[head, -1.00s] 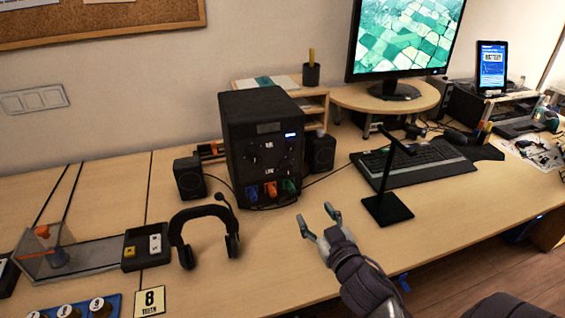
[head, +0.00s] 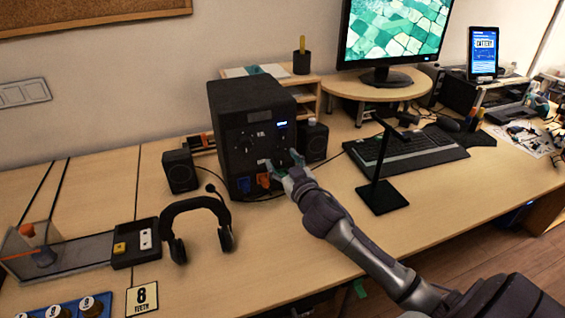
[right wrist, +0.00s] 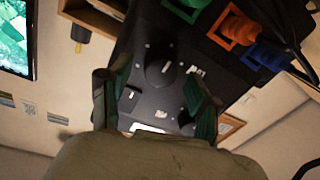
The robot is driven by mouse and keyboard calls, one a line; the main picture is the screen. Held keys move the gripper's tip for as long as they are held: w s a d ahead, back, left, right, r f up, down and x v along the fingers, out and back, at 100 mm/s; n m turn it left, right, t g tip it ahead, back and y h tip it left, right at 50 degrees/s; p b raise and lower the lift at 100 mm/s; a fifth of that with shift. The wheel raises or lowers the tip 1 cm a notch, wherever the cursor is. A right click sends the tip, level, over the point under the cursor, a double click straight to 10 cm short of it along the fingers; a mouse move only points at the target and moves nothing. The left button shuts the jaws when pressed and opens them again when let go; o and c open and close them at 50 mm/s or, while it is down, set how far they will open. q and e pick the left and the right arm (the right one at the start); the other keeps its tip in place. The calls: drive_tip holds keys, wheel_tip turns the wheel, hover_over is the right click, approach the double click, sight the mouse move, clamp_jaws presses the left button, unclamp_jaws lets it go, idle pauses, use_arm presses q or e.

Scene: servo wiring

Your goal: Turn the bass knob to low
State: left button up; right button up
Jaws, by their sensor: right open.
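A black box with a knob panel (head: 225,122) stands upright on the desk in the head view. A dark knob (head: 243,146) shows on the left of its front; I cannot read which knob is bass. My right gripper (head: 281,162) is open at the lower right of this front and hides part of it. In the right wrist view the front panel (right wrist: 146,106) fills the middle. A dark knob (right wrist: 160,69) ringed by small white marks sits between the open fingers (right wrist: 159,76), with no clear contact. My left gripper is out of view.
Blue (head: 244,185) and orange (head: 264,180) plugs stick out below the knobs. Small speakers (head: 181,171) flank the box. A thin black stand (head: 383,197) rises to the right.

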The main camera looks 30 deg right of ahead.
drive_tip(key=shift+w+d, duration=0.1)
drive_tip(key=shift+w, duration=0.15)
drive_tip(key=shift+c, duration=1.1)
drive_tip(key=c, duration=0.9)
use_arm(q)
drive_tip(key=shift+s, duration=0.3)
use_arm(e)
drive_tip(key=shift+c, duration=0.2)
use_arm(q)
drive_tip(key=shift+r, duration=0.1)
